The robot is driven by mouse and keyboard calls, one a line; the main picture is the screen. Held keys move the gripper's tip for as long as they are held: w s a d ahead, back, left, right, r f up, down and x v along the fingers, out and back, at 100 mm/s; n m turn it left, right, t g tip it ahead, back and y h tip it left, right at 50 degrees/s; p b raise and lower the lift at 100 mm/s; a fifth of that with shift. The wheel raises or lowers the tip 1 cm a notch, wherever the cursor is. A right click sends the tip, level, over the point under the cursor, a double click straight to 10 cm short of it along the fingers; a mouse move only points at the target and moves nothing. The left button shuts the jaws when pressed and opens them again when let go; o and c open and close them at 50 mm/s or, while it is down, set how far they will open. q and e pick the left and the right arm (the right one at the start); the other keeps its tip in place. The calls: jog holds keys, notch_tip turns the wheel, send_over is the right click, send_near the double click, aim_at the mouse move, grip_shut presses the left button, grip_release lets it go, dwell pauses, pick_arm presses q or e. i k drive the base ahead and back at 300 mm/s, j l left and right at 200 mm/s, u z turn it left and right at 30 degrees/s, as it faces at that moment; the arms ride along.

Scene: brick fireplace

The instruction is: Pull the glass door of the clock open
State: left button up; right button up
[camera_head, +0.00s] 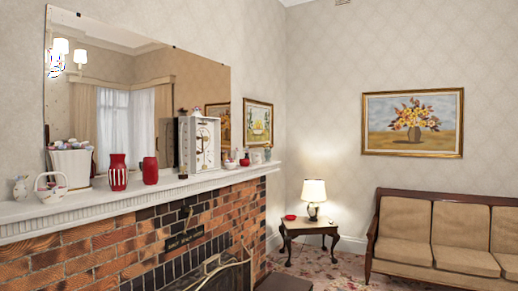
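The clock (200,144) stands upright on the white mantel shelf, right of the red vases. It has a pale rectangular case with a dial in the upper part of its front. Its front faces right, toward the room. Whether the glass door is open or shut is too small to tell. Neither of my grippers shows in the head view.
The white mantel (120,196) tops a brick fireplace (110,250). A striped red vase (118,172), a red jar (150,170), a white basket (50,187) and a planter (70,165) stand left of the clock. Small ornaments (245,159) stand right of it. Carpet lies before the sofa (440,235).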

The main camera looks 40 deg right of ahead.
aim_at(193, 138)
jog(key=z, duration=1.05)
jog(key=i+l+z, duration=0.2)
jog(key=i, duration=0.3)
jog(key=j, duration=0.1)
